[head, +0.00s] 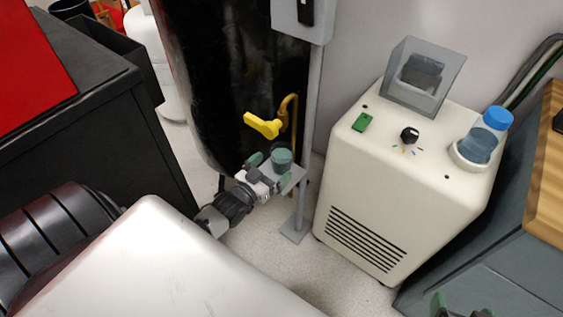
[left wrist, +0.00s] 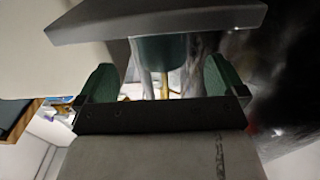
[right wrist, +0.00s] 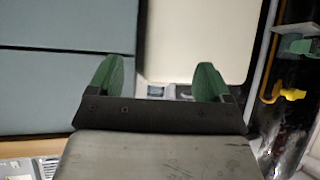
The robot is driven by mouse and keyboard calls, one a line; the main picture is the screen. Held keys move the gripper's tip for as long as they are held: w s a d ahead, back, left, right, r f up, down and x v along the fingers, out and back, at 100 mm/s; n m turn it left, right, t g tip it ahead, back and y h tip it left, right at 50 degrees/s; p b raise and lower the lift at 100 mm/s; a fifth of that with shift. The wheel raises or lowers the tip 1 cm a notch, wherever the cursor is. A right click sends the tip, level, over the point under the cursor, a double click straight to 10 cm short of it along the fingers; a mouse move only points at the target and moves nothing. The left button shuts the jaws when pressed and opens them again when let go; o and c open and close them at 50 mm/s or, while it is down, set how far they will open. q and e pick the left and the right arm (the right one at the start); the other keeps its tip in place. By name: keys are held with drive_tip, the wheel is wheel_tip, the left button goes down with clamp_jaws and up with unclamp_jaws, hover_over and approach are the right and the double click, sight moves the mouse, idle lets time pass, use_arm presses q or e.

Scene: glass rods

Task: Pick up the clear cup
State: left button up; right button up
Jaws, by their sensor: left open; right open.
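The clear cup (head: 281,159), dark teal in tint, stands on a small grey shelf (head: 295,178) under the yellow-handled tap (head: 264,125). My left gripper (head: 269,171) is open at the cup, one finger on either side of its near side. In the left wrist view the cup (left wrist: 162,54) shows between the open fingers (left wrist: 160,82), partly hidden by the shelf edge (left wrist: 155,22). I cannot tell whether the fingers touch it. My right gripper (head: 462,309) is open and empty, low at the bottom right; its fingers show in the right wrist view (right wrist: 157,78).
A black tank (head: 210,70) stands behind the cup, with a grey post (head: 301,215) beside the shelf. To the right is a cream machine (head: 400,185) with a blue-capped bottle (head: 484,140), a green piece (head: 362,122) and a grey hopper (head: 423,78). A black cabinet (head: 100,130) is at left.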

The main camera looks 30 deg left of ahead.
sight(274, 165)
use_arm(q)
drive_tip(key=w+b, duration=0.1)
drive_tip(key=w, duration=0.1)
drive_tip(key=w+b, duration=0.1)
drive_tip(key=w, duration=0.1)
drive_tip(key=shift+w+f, duration=0.2)
drive_tip(key=shift+w, duration=0.35)
use_arm(e)
drive_tip(key=w+a+r+t+y, duration=0.1)
drive_tip(key=w+a+r+t, duration=0.1)
drive_tip(key=r+t, duration=0.3)
drive_tip(key=shift+w+r+y, duration=0.15)
drive_tip(key=shift+w+y, duration=0.25)
drive_tip(key=shift+w, duration=0.35)
use_arm(q)
drive_tip(key=c, duration=1)
drive_tip(key=shift+r, duration=0.15)
